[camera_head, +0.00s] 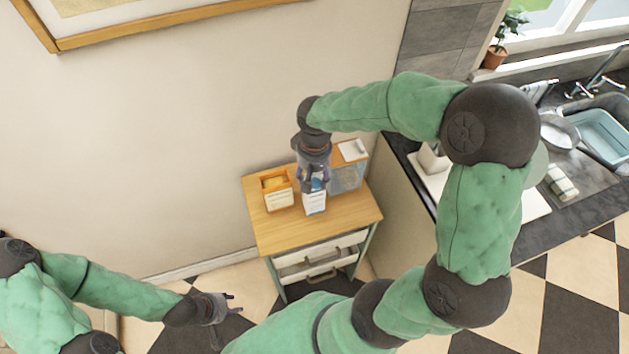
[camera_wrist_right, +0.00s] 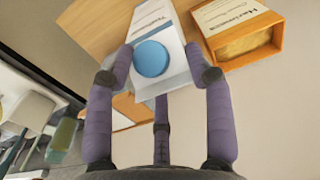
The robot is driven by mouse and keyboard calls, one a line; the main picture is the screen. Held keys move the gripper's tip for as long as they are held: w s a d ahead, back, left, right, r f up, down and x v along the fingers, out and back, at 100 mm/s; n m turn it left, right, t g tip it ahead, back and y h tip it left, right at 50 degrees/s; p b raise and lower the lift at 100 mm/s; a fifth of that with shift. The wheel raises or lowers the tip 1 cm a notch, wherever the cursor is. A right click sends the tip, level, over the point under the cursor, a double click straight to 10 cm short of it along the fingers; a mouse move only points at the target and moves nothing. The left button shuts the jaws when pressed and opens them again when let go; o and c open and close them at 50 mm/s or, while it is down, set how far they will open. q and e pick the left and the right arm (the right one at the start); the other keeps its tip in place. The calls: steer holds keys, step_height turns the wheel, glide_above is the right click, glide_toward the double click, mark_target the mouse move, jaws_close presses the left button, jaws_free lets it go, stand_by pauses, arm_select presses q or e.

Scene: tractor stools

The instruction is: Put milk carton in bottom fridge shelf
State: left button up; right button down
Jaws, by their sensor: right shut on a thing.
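The milk carton (camera_head: 315,206), white with a round blue cap, stands on the wooden top of a small cabinet. My right gripper (camera_head: 314,186) comes down on it from above and is shut on its upper part. In the right wrist view, the fingers of the gripper (camera_wrist_right: 158,62) are on both sides of the carton (camera_wrist_right: 155,20), around the blue cap. My left gripper (camera_head: 226,308) is low at the left over the floor, its fingers spread and empty. No fridge shows in either view.
An orange and white box (camera_head: 277,193) stands just left of the carton, and a pale blue container (camera_head: 348,176) stands close on its right. The cabinet top (camera_head: 290,235) is bare in front. The kitchen counter (camera_head: 535,235) with a sink is at the right.

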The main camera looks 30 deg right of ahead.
steer(key=shift+w+d+f, duration=0.15)
steer(key=shift+d+f, duration=0.05)
steer(key=shift+f, duration=0.05)
step_height(320, 180, down, 3)
steer(key=shift+w+d+f+b, duration=0.1)
steer(key=shift+w+f+b, duration=0.1)
steer(key=shift+b, duration=0.1)
steer(key=shift+s+r, duration=0.1)
steer(key=shift+c, duration=2.2)
jaws_free()
